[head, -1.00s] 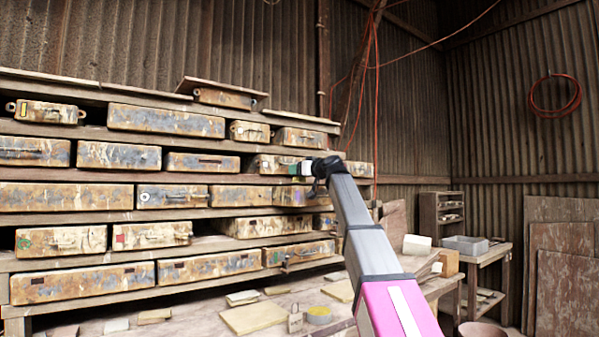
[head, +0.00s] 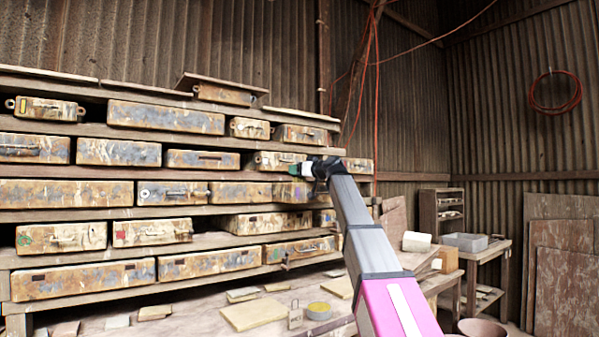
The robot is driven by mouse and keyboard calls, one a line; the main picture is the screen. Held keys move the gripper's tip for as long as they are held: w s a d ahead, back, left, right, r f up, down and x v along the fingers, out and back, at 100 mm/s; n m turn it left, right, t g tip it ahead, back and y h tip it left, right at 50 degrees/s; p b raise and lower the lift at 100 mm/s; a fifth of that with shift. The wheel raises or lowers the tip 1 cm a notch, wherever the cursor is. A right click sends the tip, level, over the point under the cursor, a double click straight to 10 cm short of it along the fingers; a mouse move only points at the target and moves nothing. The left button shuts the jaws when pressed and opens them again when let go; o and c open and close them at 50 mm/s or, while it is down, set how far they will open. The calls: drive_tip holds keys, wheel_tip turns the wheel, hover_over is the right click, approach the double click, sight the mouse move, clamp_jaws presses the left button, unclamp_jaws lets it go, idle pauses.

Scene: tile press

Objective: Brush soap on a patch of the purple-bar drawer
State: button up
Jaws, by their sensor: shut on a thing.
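My gripper (head: 309,170) is at the middle right of the head view, in front of the right end of the drawer rack. It is shut on a small green-tipped brush (head: 295,170), which points left. The brush is small, and I cannot tell whether its tip touches a drawer front or is just apart from it. A rusty, paint-flaked drawer (head: 290,193) just below the brush seems to carry a faint purplish mark at its right. The mark is too small to be sure of. My wrist and arm hide part of the drawers behind them. No soap patch can be made out.
Wooden shelves hold several rusty drawers, some with handles or coloured marks. A side table with a grey bin (head: 466,242) stands right. Red cables hang behind my arm.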

drive_tip(key=shift+w+d+r, duration=0.15)
drive_tip(key=shift+w+d, duration=0.4)
drive_tip(key=shift+d, duration=0.1)
drive_tip(key=shift+w+d+r, duration=0.15)
drive_tip(key=shift+w+d, duration=0.35)
drive_tip(key=shift+d, duration=0.1)
drive_tip(key=shift+c, duration=0.4)
drive_tip(key=shift+w+d+f, duration=0.1)
drive_tip(key=shift+w+d, duration=0.3)
drive_tip(key=shift+d, duration=0.2)
drive_tip(key=shift+c, duration=0.3)
drive_tip(key=shift+w+d, duration=0.65)
drive_tip(key=shift+d, duration=0.4)
drive_tip(key=shift+w+d, duration=0.7)
drive_tip(key=shift+d, duration=0.3)
drive_tip(key=shift+w+d, duration=0.65)
drive_tip(key=shift+d, duration=0.4)
drive_tip(key=shift+s, duration=0.1)
drive_tip(key=shift+s+a, duration=0.7)
drive_tip(key=shift+a, duration=0.25)
drive_tip(key=shift+s+a+f, duration=0.1)
drive_tip(key=shift+s+a, duration=0.8)
drive_tip(key=shift+a, duration=0.45)
drive_tip(key=shift+s+a+f, duration=0.15)
drive_tip(key=shift+s+a, duration=0.75)
drive_tip(key=shift+a, duration=0.45)
drive_tip(key=shift+s+a+f, duration=0.1)
drive_tip(key=shift+s+a, duration=0.8)
drive_tip(key=shift+a, duration=0.45)
drive_tip(key=shift+r, duration=0.1)
